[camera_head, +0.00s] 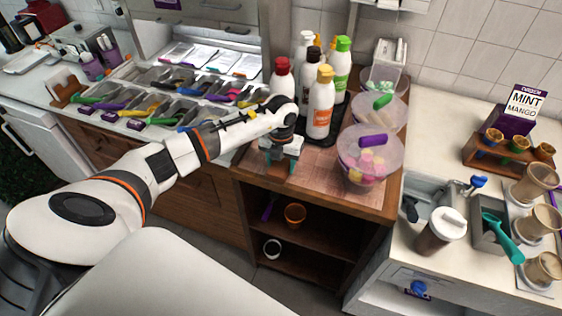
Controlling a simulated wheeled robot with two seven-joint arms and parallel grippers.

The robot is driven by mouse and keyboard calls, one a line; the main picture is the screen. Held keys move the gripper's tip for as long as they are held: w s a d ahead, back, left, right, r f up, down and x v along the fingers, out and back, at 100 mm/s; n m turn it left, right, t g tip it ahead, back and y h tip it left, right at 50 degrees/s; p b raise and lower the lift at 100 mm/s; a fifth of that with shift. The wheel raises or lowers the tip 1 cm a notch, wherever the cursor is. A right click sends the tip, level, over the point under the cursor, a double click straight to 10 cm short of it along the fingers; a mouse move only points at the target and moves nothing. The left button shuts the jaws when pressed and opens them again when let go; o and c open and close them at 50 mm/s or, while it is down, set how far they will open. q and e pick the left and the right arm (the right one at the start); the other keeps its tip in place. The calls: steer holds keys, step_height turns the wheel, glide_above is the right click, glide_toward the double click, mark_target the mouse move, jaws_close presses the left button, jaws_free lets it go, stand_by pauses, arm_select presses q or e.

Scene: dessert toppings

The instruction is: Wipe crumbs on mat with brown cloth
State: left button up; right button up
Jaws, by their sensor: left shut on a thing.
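My left gripper (281,172) points down at the left part of the reddish-brown mat (318,168) on the wooden cabinet top. It is shut on what looks like the brown cloth, which is mostly hidden by the fingers and hard to tell from the brown surface. I cannot tell whether the cloth touches the mat. Crumbs are too small to make out here. My right gripper is not in view.
Several sauce bottles (319,108) stand on a black tray just behind the gripper. Clear round tubs (368,160) line the right side of the mat. Topping bins (160,98) lie to the left. The cabinet's front edge is close.

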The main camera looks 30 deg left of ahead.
arm_select(q)
steer(key=shift+f+b, duration=0.85)
steer(key=shift+f, duration=0.15)
stand_by(0.3)
